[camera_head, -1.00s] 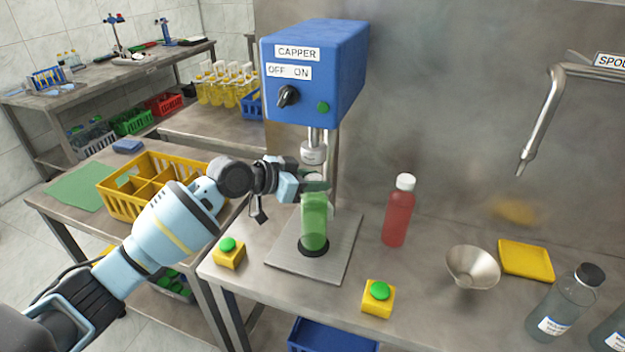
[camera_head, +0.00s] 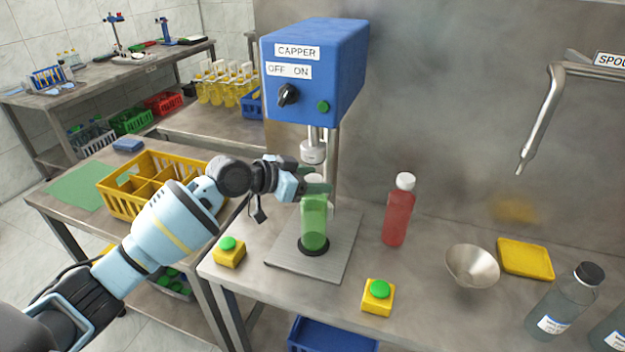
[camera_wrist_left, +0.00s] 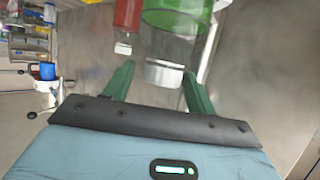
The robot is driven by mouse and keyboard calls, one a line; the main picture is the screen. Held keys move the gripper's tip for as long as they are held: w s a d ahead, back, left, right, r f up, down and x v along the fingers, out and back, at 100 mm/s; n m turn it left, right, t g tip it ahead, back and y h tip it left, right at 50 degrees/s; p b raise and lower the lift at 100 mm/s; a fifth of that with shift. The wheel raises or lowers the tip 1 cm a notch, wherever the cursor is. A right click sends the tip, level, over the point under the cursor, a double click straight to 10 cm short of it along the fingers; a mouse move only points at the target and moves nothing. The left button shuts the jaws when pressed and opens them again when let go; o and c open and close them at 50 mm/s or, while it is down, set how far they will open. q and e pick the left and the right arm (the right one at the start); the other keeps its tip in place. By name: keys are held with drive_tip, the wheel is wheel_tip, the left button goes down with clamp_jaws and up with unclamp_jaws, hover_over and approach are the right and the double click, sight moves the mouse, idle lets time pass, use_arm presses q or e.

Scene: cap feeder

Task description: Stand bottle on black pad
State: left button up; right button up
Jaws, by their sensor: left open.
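The bottle (camera_head: 314,222) is clear with green liquid and a white cap, and stands upright on the black pad (camera_head: 314,249) on the capper's metal plate. The bottle covers most of the pad; a dark rim shows around its base. My left gripper (camera_head: 314,188) is at the bottle's upper part, with its dark green fingers open. In the left wrist view the bottle's white cap (camera_wrist_left: 164,74) lies between the spread fingers (camera_wrist_left: 158,70). I cannot tell whether a finger touches the bottle. My right gripper is not in view.
The blue capper (camera_head: 315,75) has its head (camera_head: 313,153) just above and behind the bottle. A red bottle (camera_head: 398,212) stands to the right, with a funnel (camera_head: 472,266) beyond. Yellow button boxes (camera_head: 229,255) (camera_head: 378,300) flank the plate. A yellow crate (camera_head: 125,205) is at left.

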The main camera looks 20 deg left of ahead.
use_arm(q)
drive_tip(key=v, duration=1.2)
idle(0.5)
